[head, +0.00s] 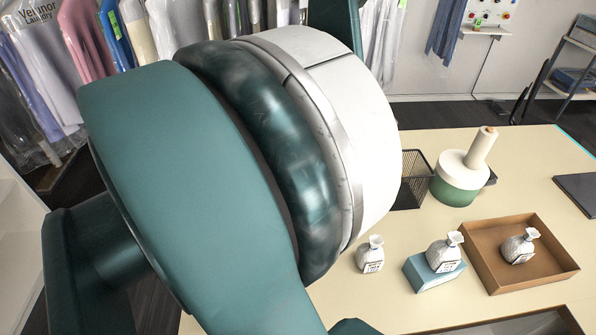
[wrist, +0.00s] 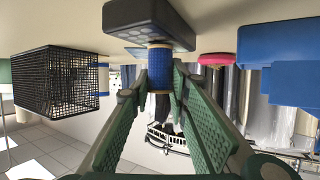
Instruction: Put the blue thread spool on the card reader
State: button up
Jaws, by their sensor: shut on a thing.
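In the wrist view, where the table is at the top, the blue thread spool (wrist: 165,62) has a tan end and sits between the fingertips of my gripper (wrist: 163,80). My gripper is shut on it. The dark grey block that looks like the card reader (wrist: 150,20) is on the table, directly by the spool's tan end. I cannot tell whether they touch or a small gap is left. In the head view my own arm hides the gripper, the spool and the card reader.
A black mesh basket (head: 411,178) stands near a green and white round container (head: 457,186). Bottles stand on the table (head: 370,256), on a blue box (head: 436,277) and in a brown tray (head: 500,288). The wrist view shows a pink disc (wrist: 215,58) and blue blocks (wrist: 290,65) nearby.

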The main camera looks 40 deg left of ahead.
jog(key=shift+f, duration=0.15)
jog(key=o, duration=0.8)
jog(key=shift+c, duration=0.2)
jog(key=shift+r, duration=0.2)
jog(key=shift+s, duration=0.2)
jog(key=shift+v, duration=2.6)
jog(key=shift+w+r, duration=0.15)
